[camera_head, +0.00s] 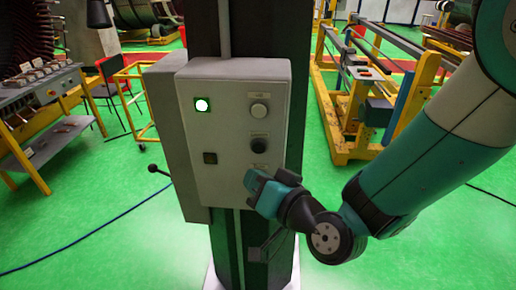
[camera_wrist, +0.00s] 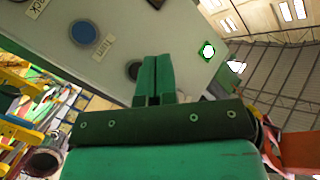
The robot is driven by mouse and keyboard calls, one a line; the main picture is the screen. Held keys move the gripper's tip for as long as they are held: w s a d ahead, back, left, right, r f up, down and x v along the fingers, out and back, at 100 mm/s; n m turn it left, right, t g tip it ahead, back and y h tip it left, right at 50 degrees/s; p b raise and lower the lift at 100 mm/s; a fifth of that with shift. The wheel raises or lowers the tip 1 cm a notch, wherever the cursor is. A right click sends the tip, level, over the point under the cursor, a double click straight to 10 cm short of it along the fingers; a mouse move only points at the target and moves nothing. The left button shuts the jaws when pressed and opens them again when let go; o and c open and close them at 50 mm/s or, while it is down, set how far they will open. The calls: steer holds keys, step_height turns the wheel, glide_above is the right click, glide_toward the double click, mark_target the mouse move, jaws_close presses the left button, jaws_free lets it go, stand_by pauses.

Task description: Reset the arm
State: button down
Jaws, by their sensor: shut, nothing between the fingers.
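My gripper (camera_head: 254,180) is at the lower right of a grey control box (camera_head: 218,182), in front of its face. In the wrist view my gripper (camera_wrist: 153,62) has its two green fingers together, shut and empty, pointing at the panel. A dark round knob (camera_wrist: 133,69) shows just left of the fingertips, partly hidden by them. I cannot tell whether the fingers touch the panel. The arm comes in from the right in the head view, bent at the wrist.
A side lever (camera_head: 159,170) sticks out left. Yellow frames (camera_head: 343,142) stand right; a workbench (camera_head: 38,83) stands left. Green floor lies between.

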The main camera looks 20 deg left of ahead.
stand_by(0.5)
steer(key=s+d+n+g+h+b, duration=0.1)
steer(key=s+d+g+h+b, duration=0.1)
steer(key=d, duration=0.7)
steer(key=s+d+r+g+h+b, duration=0.1)
steer(key=s+d+g+h+b, duration=0.2)
steer(key=s+d, duration=0.3)
steer(key=s+d+n+g+h+b, duration=0.1)
steer(key=s+d+g+h+b, duration=0.1)
steer(key=d, duration=1.1)
steer(key=s+g+h, duration=0.1)
steer(key=s+h, duration=0.1)
steer(key=s, duration=0.1)
steer(key=shift+d+r+n+h+b, duration=0.15)
steer(key=shift+r+n+h+b, duration=0.15)
steer(key=shift+r+h+b, duration=0.1)
